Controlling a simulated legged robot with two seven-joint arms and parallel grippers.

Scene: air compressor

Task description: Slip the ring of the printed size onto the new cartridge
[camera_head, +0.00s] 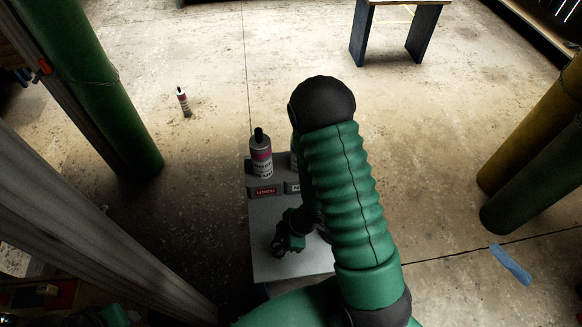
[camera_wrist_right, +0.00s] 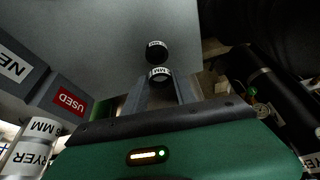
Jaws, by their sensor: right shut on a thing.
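My right gripper (camera_wrist_right: 160,82) is shut on a small black ring (camera_wrist_right: 161,73) with a white label ending in "MM"; its number is not readable. In the head view the gripper (camera_head: 281,247) is low over the grey table top. A second black ring (camera_wrist_right: 157,49), also labelled "MM", is just beyond the held one.
The grey table (camera_head: 262,240) is small, with a raised label strip at its back. Another bottle (camera_head: 183,101) stands on the floor at left. Green and yellow cylinders (camera_head: 545,130) stand at right, and a grey post (camera_head: 90,215) at left.

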